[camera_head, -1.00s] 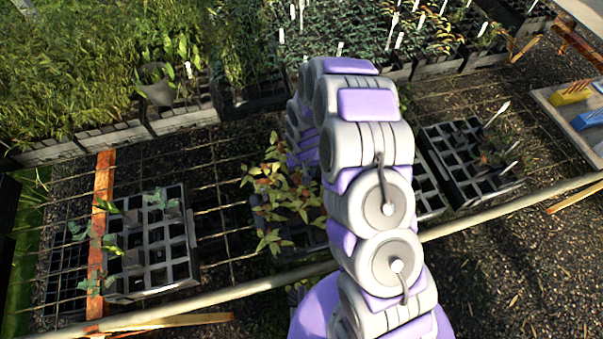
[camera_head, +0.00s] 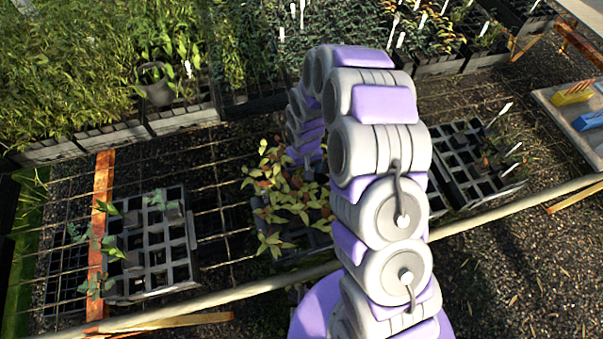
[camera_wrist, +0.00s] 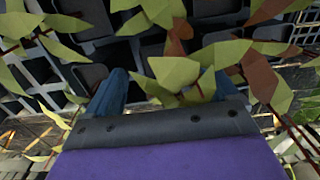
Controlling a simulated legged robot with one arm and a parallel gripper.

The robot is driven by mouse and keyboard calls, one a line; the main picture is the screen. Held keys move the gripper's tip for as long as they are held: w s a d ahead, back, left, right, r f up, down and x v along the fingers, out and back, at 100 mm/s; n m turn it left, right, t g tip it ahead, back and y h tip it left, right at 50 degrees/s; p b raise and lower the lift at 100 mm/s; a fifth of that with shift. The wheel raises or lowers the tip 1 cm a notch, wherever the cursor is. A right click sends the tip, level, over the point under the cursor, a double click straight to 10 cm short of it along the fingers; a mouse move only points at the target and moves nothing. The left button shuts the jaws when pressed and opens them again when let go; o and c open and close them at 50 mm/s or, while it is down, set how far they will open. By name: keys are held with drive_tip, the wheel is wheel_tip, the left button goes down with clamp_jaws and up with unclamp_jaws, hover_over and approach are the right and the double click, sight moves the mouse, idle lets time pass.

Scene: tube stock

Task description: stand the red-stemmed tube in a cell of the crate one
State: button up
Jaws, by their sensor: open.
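Plants with yellow-green and rust leaves (camera_head: 283,195) fill a dark crate (camera_head: 290,252) at centre. In the wrist view red stems (camera_wrist: 296,125) show at the right, below such leaves. I cannot tell which stem belongs to the task's tube. My gripper (camera_wrist: 166,82) is open among these leaves, its blue fingers apart; leaves cross between them, and no tube is seen held. Dark cells (camera_wrist: 120,55) lie behind the fingers. In the head view my arm hides the gripper. I see no label for crate one; a left crate (camera_head: 150,292) has many empty cells.
Green seedlings (camera_head: 105,245) stand along the left crate's left side. Another crate (camera_head: 470,195) with a few plants and white labels is at the right. A pale rail (camera_head: 240,290) crosses in front. Dense plant trays (camera_head: 90,75) line the back. Coloured items (camera_head: 572,94) lie far right.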

wheel_tip(320, 180, up, 13)
drive_tip(key=p, duration=0.1)
drive_tip(key=shift+a+r, duration=0.15)
idle(0.6)
drive_tip(key=s+d+r+m, duration=0.1)
drive_tip(key=s+d+r, duration=0.8)
drive_tip(key=s+r, duration=0.45)
drive_tip(key=s+d+r+m, duration=0.1)
drive_tip(key=s+d, duration=0.1)
drive_tip(key=s, duration=0.7)
drive_tip(key=s+d+r+m+g+b, duration=0.1)
drive_tip(key=s+d+r, duration=0.1)
drive_tip(key=s, duration=0.7)
drive_tip(key=shift+s+d+r+m+b, duration=0.2)
drive_tip(key=shift+s+d+m+b, duration=0.1)
drive_tip(key=shift+s+d, duration=0.15)
